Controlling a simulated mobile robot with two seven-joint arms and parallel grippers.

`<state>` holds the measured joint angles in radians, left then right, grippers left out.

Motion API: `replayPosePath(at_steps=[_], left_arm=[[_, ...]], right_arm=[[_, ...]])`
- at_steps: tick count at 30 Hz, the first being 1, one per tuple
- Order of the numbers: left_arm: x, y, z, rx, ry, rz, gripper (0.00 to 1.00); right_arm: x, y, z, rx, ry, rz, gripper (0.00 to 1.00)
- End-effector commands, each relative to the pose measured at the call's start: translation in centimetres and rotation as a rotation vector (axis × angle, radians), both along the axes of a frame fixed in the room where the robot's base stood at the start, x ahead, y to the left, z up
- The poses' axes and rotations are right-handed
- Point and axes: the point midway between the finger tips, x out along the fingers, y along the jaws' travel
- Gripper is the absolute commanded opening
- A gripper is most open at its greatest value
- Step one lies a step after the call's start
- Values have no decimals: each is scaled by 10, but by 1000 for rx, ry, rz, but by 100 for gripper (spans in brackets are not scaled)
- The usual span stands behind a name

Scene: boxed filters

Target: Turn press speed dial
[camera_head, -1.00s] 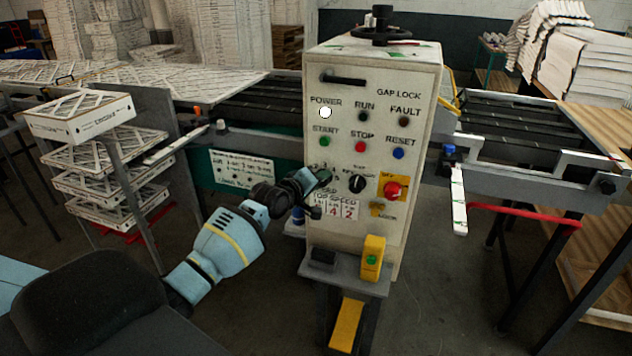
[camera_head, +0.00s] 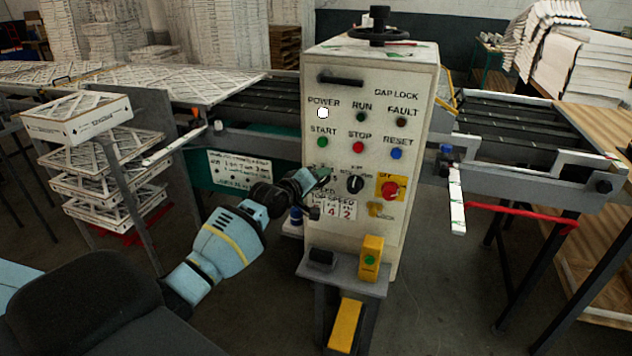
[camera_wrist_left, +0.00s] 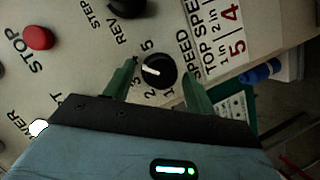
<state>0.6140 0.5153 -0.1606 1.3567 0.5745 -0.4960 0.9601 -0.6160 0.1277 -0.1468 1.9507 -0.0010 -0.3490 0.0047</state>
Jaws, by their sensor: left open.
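The press speed dial (camera_wrist_left: 159,71) is a black round knob with a white pointer line, on the white control panel (camera_head: 335,225). In the left wrist view it sits between the two green fingers of my left gripper (camera_wrist_left: 157,85), which is open around it. Numbers ring the dial, and the word SPEED is printed beside it. Whether the fingers touch the knob I cannot tell. In the head view my left gripper (camera_head: 320,181) is at the panel's left side and hides the dial. My right gripper is not in view.
Close to the dial are another black knob (camera_head: 355,184), a red knob on a yellow plate (camera_head: 390,189) and the red STOP button (camera_head: 358,147). A yellow box with a green button (camera_head: 371,258) stands on a shelf below. Boxed filters (camera_head: 76,119) are stacked at left.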

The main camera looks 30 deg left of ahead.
Motion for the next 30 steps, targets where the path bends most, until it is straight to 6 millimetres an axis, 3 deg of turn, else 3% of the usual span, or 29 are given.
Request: replayPosePath(at_steps=[8,21,30], left_arm=[[-8,0,0,0,3,-2,55],[-59,3,15,1,0,0,55],[-75,3,21,0,0,0,55]], right_arm=[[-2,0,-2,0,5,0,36],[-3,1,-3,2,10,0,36],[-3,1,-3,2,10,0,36]])
